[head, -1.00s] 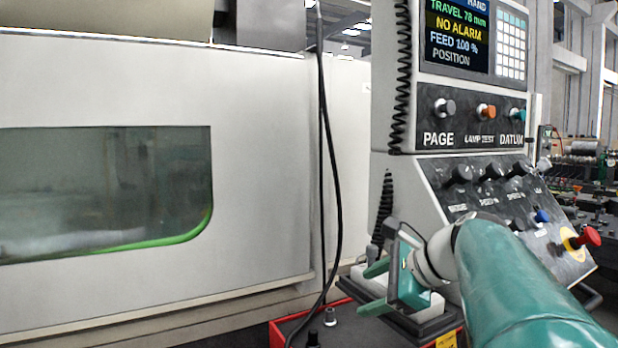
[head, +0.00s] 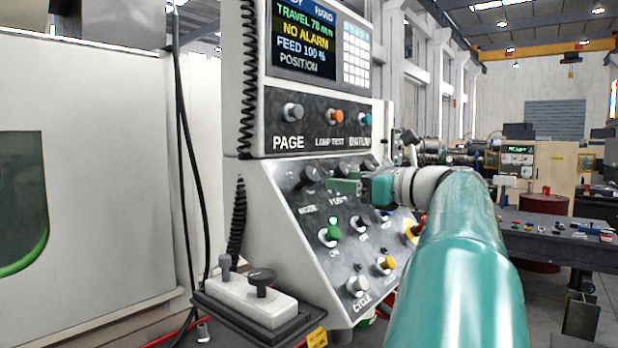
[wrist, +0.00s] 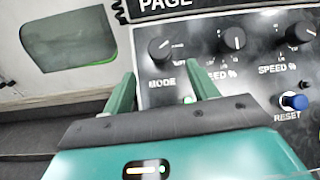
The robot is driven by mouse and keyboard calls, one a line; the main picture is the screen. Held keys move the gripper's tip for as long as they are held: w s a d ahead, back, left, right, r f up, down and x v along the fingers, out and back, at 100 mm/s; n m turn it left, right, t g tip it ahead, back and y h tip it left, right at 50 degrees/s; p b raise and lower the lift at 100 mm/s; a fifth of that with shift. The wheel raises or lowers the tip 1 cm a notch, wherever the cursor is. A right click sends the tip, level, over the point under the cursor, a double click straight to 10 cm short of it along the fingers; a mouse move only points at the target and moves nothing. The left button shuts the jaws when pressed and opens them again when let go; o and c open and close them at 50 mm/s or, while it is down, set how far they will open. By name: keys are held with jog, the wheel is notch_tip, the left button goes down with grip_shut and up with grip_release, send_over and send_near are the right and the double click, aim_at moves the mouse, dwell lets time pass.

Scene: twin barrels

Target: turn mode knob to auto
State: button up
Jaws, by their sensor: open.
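The black mode knob (wrist: 160,49) shows in the wrist view above the word MODE, on the dark lower panel. In the head view the mode knob (head: 311,175) is at the panel's upper left, just left of my fingertips. My gripper (wrist: 163,77) is open, its two green fingers pointing toward the knob from below in the wrist view. The gripper (head: 340,187) also shows in the head view, in front of the panel. Nothing is between the fingers that I can make out, and they look apart from the knob. The knob's exact pointer setting is too small to read.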

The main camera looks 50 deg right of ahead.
aim_at(315, 177)
jog(key=w, duration=1)
jog(key=shift+w+a, duration=0.1)
jog(key=shift+a, duration=0.2)
jog(key=shift+c, duration=0.5)
jog(key=c, duration=0.9)
